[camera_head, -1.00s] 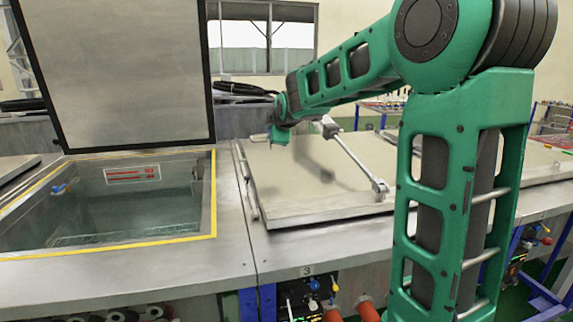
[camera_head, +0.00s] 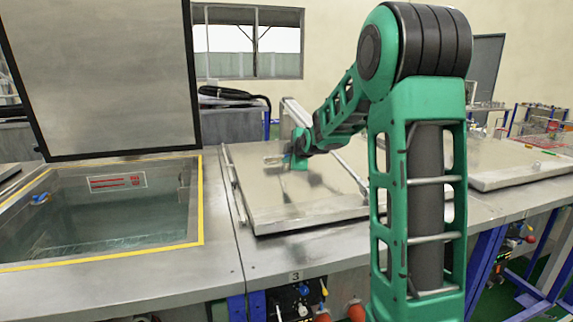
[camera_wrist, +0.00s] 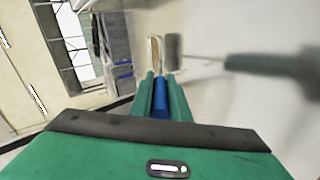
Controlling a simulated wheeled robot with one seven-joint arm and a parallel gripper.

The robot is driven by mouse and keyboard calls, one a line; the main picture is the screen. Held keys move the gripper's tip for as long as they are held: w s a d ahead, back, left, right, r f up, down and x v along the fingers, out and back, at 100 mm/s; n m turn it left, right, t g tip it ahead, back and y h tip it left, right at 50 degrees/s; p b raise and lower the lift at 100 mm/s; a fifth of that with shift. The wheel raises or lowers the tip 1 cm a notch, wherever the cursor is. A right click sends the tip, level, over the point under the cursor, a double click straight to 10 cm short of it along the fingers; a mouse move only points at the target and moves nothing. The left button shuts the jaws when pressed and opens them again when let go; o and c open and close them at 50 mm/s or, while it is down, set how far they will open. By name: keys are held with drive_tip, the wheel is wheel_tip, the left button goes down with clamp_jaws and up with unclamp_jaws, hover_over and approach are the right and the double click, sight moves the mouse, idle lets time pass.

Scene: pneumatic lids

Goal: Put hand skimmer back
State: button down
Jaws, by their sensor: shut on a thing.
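My gripper (camera_wrist: 160,98) is shut on the blue handle of what looks like the hand skimmer (camera_wrist: 160,103). Its pale, looped end (camera_wrist: 154,52) sticks out beyond the fingertips in the wrist view. In the head view, my gripper (camera_head: 285,162) is small and points left above the closed metal lid (camera_head: 295,195) of station 3. The skimmer's thin end (camera_head: 272,160) shows faintly in front of it. I cannot tell the exact gap to the lid.
An open tank (camera_head: 110,215) with water and a yellow rim stands at the left, its lid (camera_head: 105,75) raised upright. A small blue-handled thing (camera_head: 40,198) sits at the tank's left wall. Another closed lid (camera_head: 520,165) lies at the right. Bare metal counter (camera_head: 120,275) runs along the front.

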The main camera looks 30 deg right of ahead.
drive_tip(key=shift+f, duration=0.9)
drive_tip(key=c, duration=1.7)
unclamp_jaws()
drive_tip(key=shift+f, duration=0.1)
drive_tip(key=v, duration=1.2)
drive_tip(key=s+a+f+m+g, duration=0.1)
drive_tip(key=s+f+m+g, duration=0.1)
drive_tip(key=s, duration=0.5)
drive_tip(key=s+a+f+m+g, duration=0.2)
drive_tip(key=s+f+m, duration=0.2)
drive_tip(key=s+m, duration=0.1)
drive_tip(key=s+a+f+m+g+y, duration=0.1)
drive_tip(key=s+f+m+g, duration=0.2)
drive_tip(key=s, duration=0.5)
drive_tip(key=shift+s+a+f, duration=0.25)
drive_tip(key=shift+s+f, duration=0.1)
drive_tip(key=shift+f, duration=0.2)
drive_tip(key=s+a+f+m+g, duration=0.1)
drive_tip(key=s+a+m, duration=0.1)
drive_tip(key=s, duration=0.4)
drive_tip(key=s+a+f+m+g+y, duration=0.1)
drive_tip(key=s+f+m+g, duration=0.1)
drive_tip(key=s+m, duration=0.2)
drive_tip(key=s+a+f+m+g+y, duration=0.1)
drive_tip(key=s+a+m+g, duration=0.1)
drive_tip(key=s, duration=0.6)
drive_tip(key=shift+s+a+f+m, duration=0.25)
drive_tip(key=shift+s+a+m, duration=0.1)
drive_tip(key=shift+m, duration=0.15)
drive_tip(key=shift+w, duration=0.1)
